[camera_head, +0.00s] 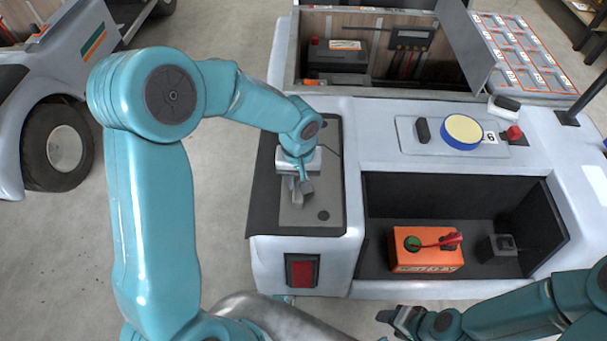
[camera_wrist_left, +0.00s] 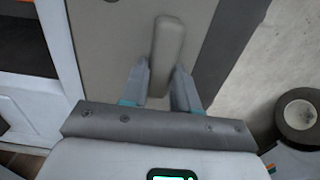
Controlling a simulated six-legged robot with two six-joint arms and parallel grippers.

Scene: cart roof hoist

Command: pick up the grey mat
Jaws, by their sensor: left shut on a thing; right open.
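The grey mat (camera_head: 325,190) lies flat in a dark recess on the left side of the white cart. It has a raised grey grip and a dark round spot near its front corner. My left gripper (camera_head: 298,190) points down over the mat and is shut on its raised grip. In the left wrist view the grip stands up from the mat (camera_wrist_left: 112,45) between the two fingers of my left gripper (camera_wrist_left: 160,75). My right gripper (camera_head: 398,318) is open and empty in front of the cart, low in the head view.
An orange box (camera_head: 425,250) and a small dark grey block (camera_head: 497,247) sit in the open bay right of the mat. A blue-and-yellow round pad (camera_head: 462,131) is on the cart top. An open compartment (camera_head: 400,92) lies behind. Another vehicle (camera_head: 55,140) stands left.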

